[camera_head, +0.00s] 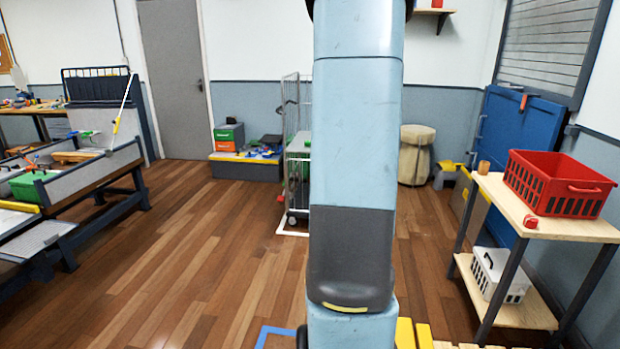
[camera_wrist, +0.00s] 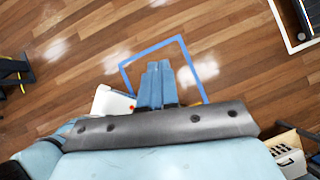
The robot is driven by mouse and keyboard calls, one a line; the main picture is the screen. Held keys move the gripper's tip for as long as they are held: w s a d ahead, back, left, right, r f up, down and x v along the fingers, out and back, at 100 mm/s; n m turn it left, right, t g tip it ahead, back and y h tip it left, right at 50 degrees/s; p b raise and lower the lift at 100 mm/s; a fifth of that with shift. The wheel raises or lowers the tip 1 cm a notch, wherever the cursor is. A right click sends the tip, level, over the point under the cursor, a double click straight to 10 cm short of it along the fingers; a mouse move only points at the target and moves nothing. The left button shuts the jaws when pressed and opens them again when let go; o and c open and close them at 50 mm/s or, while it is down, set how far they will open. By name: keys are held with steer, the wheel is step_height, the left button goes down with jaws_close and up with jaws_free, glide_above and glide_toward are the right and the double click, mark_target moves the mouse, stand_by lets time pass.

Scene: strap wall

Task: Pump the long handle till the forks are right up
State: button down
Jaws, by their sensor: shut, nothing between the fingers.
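My gripper (camera_wrist: 156,68) shows in the wrist view as two blue fingers side by side, shut and empty above the wooden floor. It does not show in the head view, where my own arm blocks the middle. I cannot make out the long handle or the forks in either view. Yellow slats (camera_head: 424,335) show at the bottom edge of the head view, right of my arm; I cannot tell what they belong to. In the wrist view a white part with a red spot (camera_wrist: 112,101) lies below and left of the fingers, mostly hidden by my wrist.
Blue tape (camera_wrist: 152,49) outlines an area on the floor. A wooden stand (camera_head: 514,217) with a red crate (camera_head: 560,190) is at right, a white basket (camera_head: 497,283) on its lower shelf. A sloped bench (camera_head: 90,175) is at left, a wire cage trolley (camera_head: 296,150) behind. The left-centre floor is clear.

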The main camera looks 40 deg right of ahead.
steer(key=x, duration=1.3)
steer(key=shift+w+a, duration=0.2)
steer(key=shift+w, duration=0.15)
stand_by(1.3)
steer(key=v, duration=1.3)
steer(key=shift+d+r, duration=0.15)
steer(key=shift+r, duration=0.1)
steer(key=shift+s, duration=0.1)
stand_by(0.3)
